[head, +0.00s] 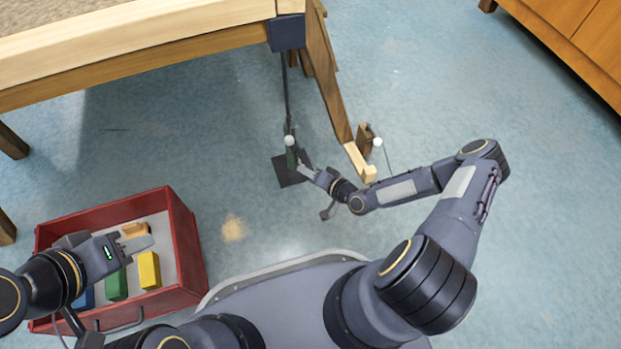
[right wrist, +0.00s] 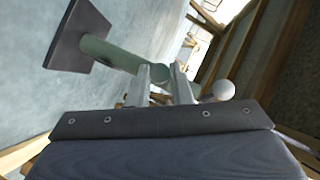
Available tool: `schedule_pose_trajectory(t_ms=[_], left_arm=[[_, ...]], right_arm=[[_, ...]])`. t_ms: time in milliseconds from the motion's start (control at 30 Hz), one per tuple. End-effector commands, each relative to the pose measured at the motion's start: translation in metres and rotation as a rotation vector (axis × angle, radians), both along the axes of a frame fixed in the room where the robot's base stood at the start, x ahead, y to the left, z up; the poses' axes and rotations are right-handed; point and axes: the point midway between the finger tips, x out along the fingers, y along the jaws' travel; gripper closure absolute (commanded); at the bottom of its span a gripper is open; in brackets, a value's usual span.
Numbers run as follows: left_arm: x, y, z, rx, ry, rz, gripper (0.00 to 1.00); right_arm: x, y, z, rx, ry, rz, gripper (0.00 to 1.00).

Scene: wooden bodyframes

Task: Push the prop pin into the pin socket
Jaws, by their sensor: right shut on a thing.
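A green cylinder (head: 291,157), which looks like the prop pin, stands over a dark square plate (head: 285,177) on the floor below the table corner. A white ball (head: 289,141) shows at its upper end. My right gripper (head: 301,164) is at the cylinder and shut on it. In the right wrist view the green cylinder (right wrist: 115,55) runs from the plate (right wrist: 80,35) to my jaws (right wrist: 167,86); the white ball (right wrist: 222,90) lies beyond them. The socket opening cannot be made out. My left gripper (head: 125,249) hangs over the red box; its jaw gap is unclear.
The red box (head: 190,245) holds green, yellow, blue and orange blocks. The wooden table (head: 150,57) spans the upper left. A second white ball (head: 378,141) is beside a brown block (head: 363,138) and pale wooden piece (head: 358,162). Floor between box and plate is clear.

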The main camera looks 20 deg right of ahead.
Motion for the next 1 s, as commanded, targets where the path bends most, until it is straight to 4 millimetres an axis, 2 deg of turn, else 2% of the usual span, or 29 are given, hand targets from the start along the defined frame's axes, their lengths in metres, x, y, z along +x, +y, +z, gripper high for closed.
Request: schedule_pose_trajectory(t_ms=[300,1000], left_arm=[[0.0,0.0,0.0,0.0,0.0,0.0,0.64],[0.0,0.0,0.0,0.0,0.0,0.0,0.64]], right_arm=[[0.017,0.001,0.0,0.0,0.0,0.0,1.0],[0.019,0.0,0.001,0.0,0.0,-0.001,1.0]])
